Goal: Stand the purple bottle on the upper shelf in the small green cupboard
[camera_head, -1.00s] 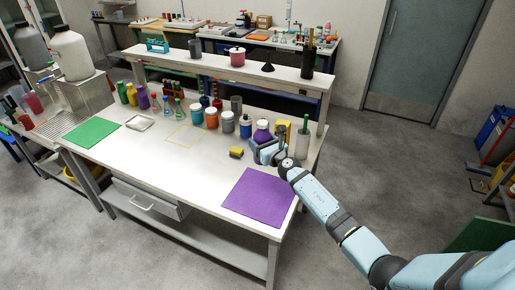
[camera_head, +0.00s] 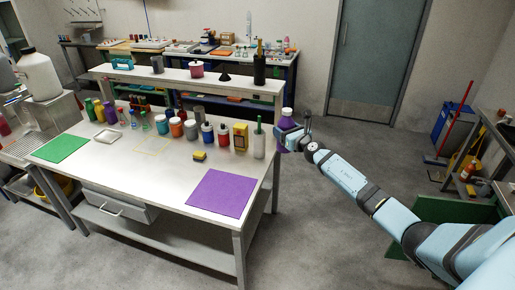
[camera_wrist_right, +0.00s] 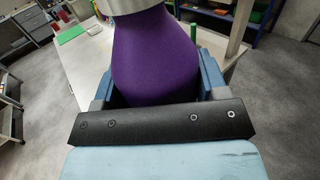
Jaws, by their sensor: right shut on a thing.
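The purple bottle (camera_head: 287,121) is held by my right gripper (camera_head: 288,138), off the right end of the workbench and clear of it. In the right wrist view the purple bottle (camera_wrist_right: 155,55) fills the space between the blue fingers, with a pale cap or collar at the top edge. A dark green panelled thing (camera_head: 440,209), likely the small green cupboard, stands on the floor at the lower right, partly behind my right arm. Its shelves cannot be made out. My left gripper is not in view.
The workbench (camera_head: 150,176) carries a purple mat (camera_head: 220,193), a green mat (camera_head: 60,148), a yellow sponge (camera_head: 199,156) and a row of bottles and jars. A white bottle (camera_head: 258,142) stands near its right end. Open floor lies between bench and door (camera_head: 380,60).

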